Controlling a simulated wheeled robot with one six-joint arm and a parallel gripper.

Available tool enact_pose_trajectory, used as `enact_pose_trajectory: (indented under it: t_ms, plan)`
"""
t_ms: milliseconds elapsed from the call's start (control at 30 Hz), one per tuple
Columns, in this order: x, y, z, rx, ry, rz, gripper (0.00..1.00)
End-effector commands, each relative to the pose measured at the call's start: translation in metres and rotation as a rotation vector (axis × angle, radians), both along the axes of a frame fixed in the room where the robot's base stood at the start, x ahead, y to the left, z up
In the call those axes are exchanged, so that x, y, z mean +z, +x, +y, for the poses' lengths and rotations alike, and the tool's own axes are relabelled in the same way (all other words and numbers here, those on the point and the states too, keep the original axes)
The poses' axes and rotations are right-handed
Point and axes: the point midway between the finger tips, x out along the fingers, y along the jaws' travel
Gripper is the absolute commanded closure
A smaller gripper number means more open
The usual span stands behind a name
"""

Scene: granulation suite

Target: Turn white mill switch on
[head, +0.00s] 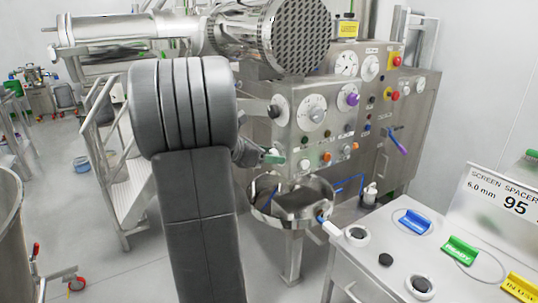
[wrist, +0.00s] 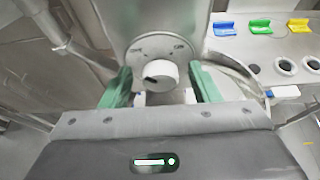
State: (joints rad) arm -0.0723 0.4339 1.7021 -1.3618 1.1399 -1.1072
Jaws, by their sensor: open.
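In the wrist view a white rotary knob (wrist: 160,75) with a dark mark sits on a round grey dial plate with small lettering, too blurred to read fully. My gripper (wrist: 161,88) is open, with one green finger on each side of the knob and gaps visible between. In the head view my gripper (head: 272,156) is small and partly hidden behind my arm, close to the lower left of the steel control panel (head: 330,125). The panel carries a large dial with a white knob (head: 313,114); I cannot tell which head-view control is the one between my fingers.
A purple knob (head: 351,99), an orange button (head: 326,157) and red emergency buttons (head: 394,96) are nearby on the panel. A round steel bowl (head: 262,210) stands below. A white table (head: 385,240) with blue, green and yellow holders is at right; steps (head: 120,165) stand left.

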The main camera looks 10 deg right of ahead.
Motion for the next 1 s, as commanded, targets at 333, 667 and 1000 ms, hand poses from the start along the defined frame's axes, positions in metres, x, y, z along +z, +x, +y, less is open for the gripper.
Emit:
enact_pose_trajectory:
  t_ms: [333, 667, 1000]
  plan:
    - [0.0002, -0.0001, 0.0002, 0.000, 0.000, 0.000, 0.85]
    - [-0.0017, -0.0006, 0.0001, 0.000, 0.012, -0.034, 0.89]
    - [-0.0074, -0.0026, -0.0009, 0.000, 0.083, -0.235, 0.89]
